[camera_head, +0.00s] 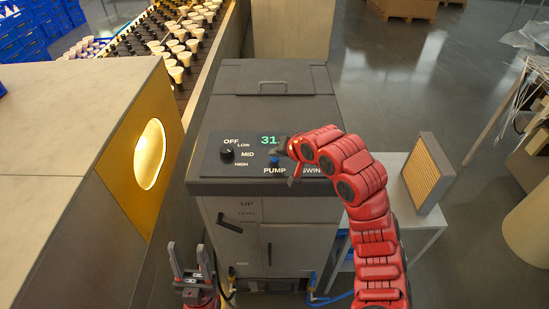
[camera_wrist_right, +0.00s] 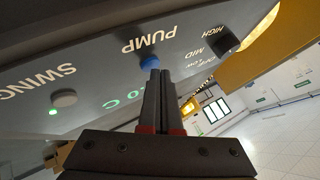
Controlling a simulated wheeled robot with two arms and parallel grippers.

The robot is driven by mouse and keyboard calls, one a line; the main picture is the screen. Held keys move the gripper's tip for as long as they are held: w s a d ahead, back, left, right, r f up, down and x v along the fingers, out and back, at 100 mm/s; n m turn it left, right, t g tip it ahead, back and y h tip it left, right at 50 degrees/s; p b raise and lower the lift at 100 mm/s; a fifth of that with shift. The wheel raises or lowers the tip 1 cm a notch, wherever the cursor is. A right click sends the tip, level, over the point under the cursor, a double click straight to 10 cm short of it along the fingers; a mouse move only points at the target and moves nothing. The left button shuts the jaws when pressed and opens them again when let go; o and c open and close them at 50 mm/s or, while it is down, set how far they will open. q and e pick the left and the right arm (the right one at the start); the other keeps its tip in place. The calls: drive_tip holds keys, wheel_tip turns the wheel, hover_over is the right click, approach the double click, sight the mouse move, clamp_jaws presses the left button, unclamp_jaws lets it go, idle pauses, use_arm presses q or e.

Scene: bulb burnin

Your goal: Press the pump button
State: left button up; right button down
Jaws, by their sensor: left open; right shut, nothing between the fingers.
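The blue pump button (camera_head: 274,159) is on the sloped control panel of a grey cabinet, above the word PUMP. It also shows in the right wrist view (camera_wrist_right: 149,62), partly covered by my fingers. My right gripper (camera_head: 283,167) is shut and empty, its fingertips right at the button. The wrist view shows the closed fingertips (camera_wrist_right: 156,76) overlapping the button's lower edge; I cannot tell whether they touch it. My left gripper (camera_head: 190,250) is open and empty, low in front of the cabinet.
A black OFF/LOW/MID/HIGH knob (camera_head: 227,153) is left of the button. The swing button (camera_wrist_right: 64,98) has a lit green light (camera_wrist_right: 53,113) beside it. A green display (camera_head: 268,140) reads 31, partly hidden. A side table (camera_head: 419,222) holds a framed filter (camera_head: 427,172).

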sight(277, 162)
idle(0.8)
drive_tip(key=shift+r, duration=0.45)
wheel_tip(277, 162, up, 6)
drive_tip(key=shift+p, duration=0.95)
